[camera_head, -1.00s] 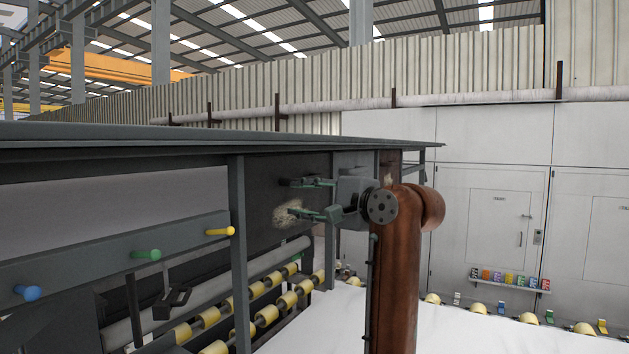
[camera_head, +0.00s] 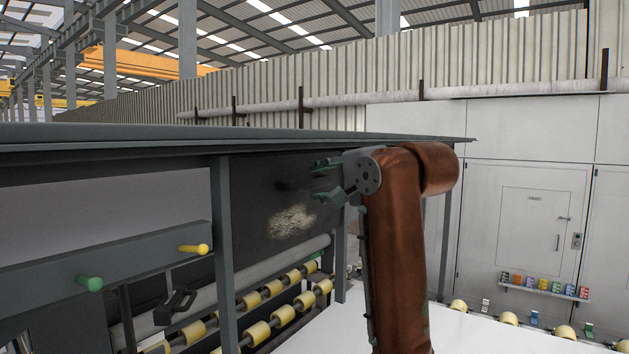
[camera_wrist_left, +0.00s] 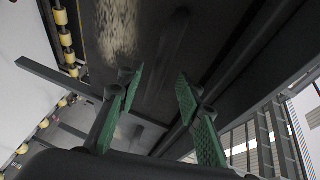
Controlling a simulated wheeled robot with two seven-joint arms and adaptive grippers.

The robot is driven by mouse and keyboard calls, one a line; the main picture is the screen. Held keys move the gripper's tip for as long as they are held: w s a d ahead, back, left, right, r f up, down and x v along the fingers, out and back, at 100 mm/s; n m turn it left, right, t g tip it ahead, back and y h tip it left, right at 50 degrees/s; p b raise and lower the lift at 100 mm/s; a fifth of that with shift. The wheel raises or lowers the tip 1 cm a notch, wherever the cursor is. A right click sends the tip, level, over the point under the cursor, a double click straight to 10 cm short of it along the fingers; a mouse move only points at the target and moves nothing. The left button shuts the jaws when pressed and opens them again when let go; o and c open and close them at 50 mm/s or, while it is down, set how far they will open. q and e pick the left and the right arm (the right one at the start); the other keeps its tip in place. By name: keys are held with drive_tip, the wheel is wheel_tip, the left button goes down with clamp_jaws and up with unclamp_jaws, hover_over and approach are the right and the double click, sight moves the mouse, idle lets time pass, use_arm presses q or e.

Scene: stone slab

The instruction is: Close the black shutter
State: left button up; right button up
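The black shutter (camera_head: 255,195) is a dark upright panel under the grey top of the frame, with a pale worn patch (camera_head: 292,221) on it. A dark bar, perhaps its handle (camera_head: 291,185), shows faintly on the panel; it also shows in the left wrist view (camera_wrist_left: 174,50). My left gripper (camera_head: 318,181) is open, its green-padded fingers to the right of the bar and above the patch. In the left wrist view its fingertips (camera_wrist_left: 157,82) are apart with nothing between them, and the bar lies beyond them. My right gripper is not in view.
A grey post (camera_head: 222,250) and a rail with a yellow peg (camera_head: 194,249) and a green peg (camera_head: 90,284) stand at the left. Yellow rollers (camera_head: 257,333) run below the panel. A grey top edge (camera_head: 300,140) overhangs. The white surface at lower right looks clear.

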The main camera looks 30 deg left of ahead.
sight(318, 183)
use_arm(q)
drive_tip(key=x, duration=0.2)
drive_tip(key=shift+w+a+f, duration=0.1)
drive_tip(key=shift+w+a, duration=0.15)
drive_tip(key=shift+w, duration=0.1)
drive_tip(key=shift+w+a+f+p, duration=0.1)
drive_tip(key=shift+w+a+p, duration=0.15)
drive_tip(key=shift+p, duration=0.05)
drive_tip(key=shift+s+a, duration=0.1)
drive_tip(key=shift+s, duration=0.05)
drive_tip(key=c, duration=0.8)
clamp_jaws()
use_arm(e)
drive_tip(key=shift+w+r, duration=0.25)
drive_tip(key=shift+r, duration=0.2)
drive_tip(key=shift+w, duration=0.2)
